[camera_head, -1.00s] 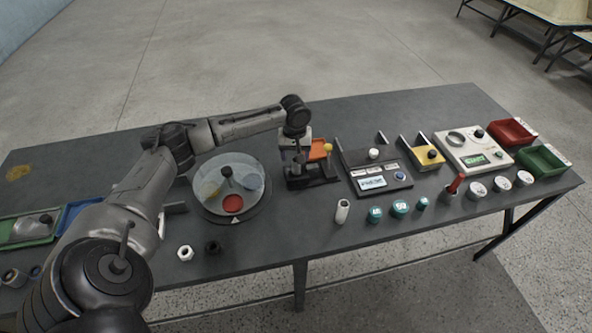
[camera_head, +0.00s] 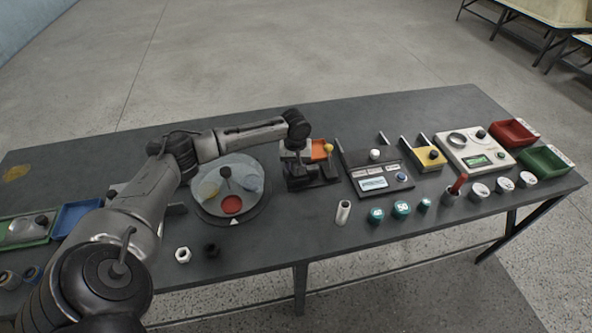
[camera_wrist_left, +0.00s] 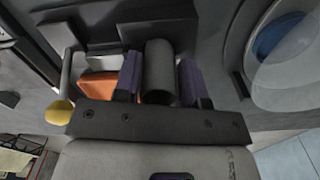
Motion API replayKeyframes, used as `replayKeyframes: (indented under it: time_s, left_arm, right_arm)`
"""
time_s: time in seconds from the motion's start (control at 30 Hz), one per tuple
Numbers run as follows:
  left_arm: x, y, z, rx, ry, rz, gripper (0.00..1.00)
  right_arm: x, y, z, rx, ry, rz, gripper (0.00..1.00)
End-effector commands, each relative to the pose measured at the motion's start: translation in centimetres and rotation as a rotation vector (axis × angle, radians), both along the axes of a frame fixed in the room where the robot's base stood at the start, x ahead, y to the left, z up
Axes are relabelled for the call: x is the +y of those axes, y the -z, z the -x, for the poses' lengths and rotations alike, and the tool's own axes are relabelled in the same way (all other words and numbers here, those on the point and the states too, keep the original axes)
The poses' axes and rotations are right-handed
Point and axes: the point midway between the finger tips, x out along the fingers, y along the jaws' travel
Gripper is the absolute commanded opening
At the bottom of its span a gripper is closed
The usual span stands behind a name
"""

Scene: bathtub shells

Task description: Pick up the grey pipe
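The grey pipe (camera_wrist_left: 160,68) is a dark grey cylinder in the left wrist view. It lies between the two purple-padded fingers of my left gripper (camera_wrist_left: 160,80), with a pad close against each side. The gripper looks shut on it. In the head view my left wrist (camera_head: 297,128) is over the small black stand (camera_head: 318,180) near the table's middle; the fingers and the pipe cannot be made out there. My right gripper is not in view.
A round turntable (camera_head: 262,212) is to the left. A pale upright tube (camera_head: 343,212), teal cylinders (camera_head: 401,208) and a black display panel (camera_head: 396,187) are to the right. The front left table has nuts.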

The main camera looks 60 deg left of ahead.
Motion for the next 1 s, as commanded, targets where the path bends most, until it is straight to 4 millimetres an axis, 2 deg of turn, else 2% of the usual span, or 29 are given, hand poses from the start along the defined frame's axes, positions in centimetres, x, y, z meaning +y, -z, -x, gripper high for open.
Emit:
replayKeyframes:
  time_s: [0.03, 0.3, 0.67, 0.93, 1.0]
  left_arm:
    - [0.0, 0.0, 0.0, 0.000, 0.000, 0.000, 0.33]
    - [0.0, 0.0, 0.0, 0.000, 0.000, 0.000, 0.09]
    - [0.0, -0.8, 0.0, -0.001, 0.000, 0.000, 0.09]
    - [0.0, -4.3, -0.1, -0.002, -0.001, 0.000, 0.09]
    - [-1.0, -4.8, -0.3, -0.002, 0.004, 0.002, 0.09]
  right_arm:
    - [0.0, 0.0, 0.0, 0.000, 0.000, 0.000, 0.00]
    - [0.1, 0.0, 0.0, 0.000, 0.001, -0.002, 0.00]
    - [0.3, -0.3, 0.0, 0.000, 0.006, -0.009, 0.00]
    - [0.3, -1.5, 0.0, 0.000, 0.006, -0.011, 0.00]
    - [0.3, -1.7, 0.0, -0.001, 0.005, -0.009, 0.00]
